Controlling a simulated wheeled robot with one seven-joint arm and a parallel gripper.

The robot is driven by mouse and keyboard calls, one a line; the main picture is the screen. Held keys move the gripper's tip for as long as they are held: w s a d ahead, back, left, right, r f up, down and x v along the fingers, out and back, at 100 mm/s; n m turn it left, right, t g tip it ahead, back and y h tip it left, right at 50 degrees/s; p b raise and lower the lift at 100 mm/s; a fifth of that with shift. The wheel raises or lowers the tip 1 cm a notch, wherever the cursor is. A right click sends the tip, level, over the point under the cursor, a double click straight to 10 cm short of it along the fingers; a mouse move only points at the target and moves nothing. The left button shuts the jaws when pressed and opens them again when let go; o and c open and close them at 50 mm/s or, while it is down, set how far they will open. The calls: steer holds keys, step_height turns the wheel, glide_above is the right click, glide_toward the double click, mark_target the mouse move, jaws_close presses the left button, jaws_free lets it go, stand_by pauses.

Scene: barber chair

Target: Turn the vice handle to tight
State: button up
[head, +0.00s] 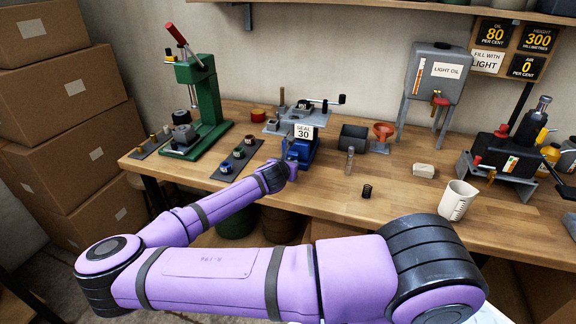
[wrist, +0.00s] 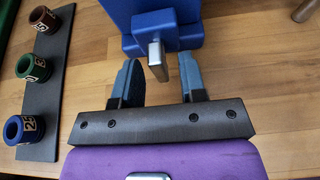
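The blue vice (head: 303,152) stands at the front of the wooden bench in the head view, with a SEAL 30 sign above it. In the wrist view the blue vice body (wrist: 160,22) is at the top middle. Its grey metal handle (wrist: 158,62) points down toward my gripper. My gripper (wrist: 160,78) is open, one finger on each side of the handle's end, with gaps on both sides; no contact shows. In the head view my gripper (head: 287,168) is at the vice's front, its fingers largely hidden.
A dark strip with several numbered rings (wrist: 38,85) lies left of my gripper. A green press (head: 195,95) stands further left. A grey box (head: 353,138), a spring (head: 367,191) and a white cup (head: 457,200) are to the right. Bare bench lies between them.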

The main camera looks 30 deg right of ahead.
steer(key=v, duration=1.1)
stand_by(0.4)
steer(key=shift+d+f, duration=0.1)
